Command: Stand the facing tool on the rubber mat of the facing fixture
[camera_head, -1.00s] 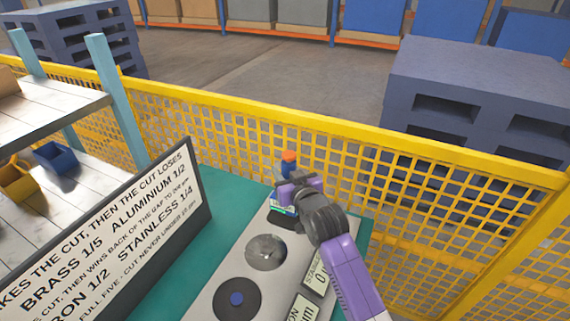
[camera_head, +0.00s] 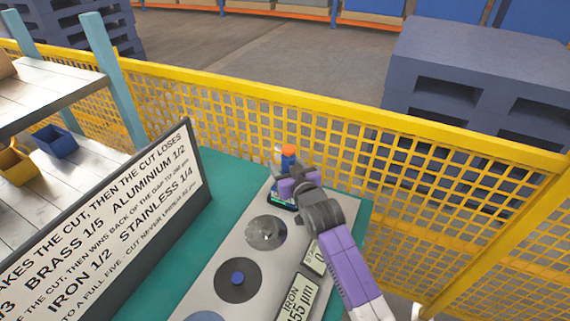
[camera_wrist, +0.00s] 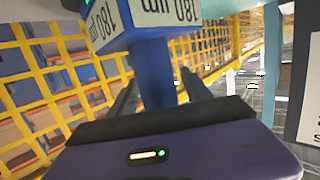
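The facing tool (camera_head: 288,162) has an orange top, a blue handle and a lower head with lit displays. My gripper (camera_head: 289,180) is around its handle at the far end of the grey fixture plate (camera_head: 222,249). In the wrist view, the tool's blue handle (camera_wrist: 152,75) stands between both fingers, which appear shut on it; its display reads 180 µm. The tool looks about upright. My gripper and the tool hide the spot beneath, so I cannot tell whether its base touches the plate or a mat.
The plate carries a scratched grey disc (camera_head: 266,232) and a dark disc (camera_head: 236,291) with a blue knob. Display panels (camera_head: 293,297) line its right side. A sign board (camera_head: 120,225) stands left on the green bench (camera_head: 215,172). A yellow mesh fence (camera_head: 400,165) runs close behind.

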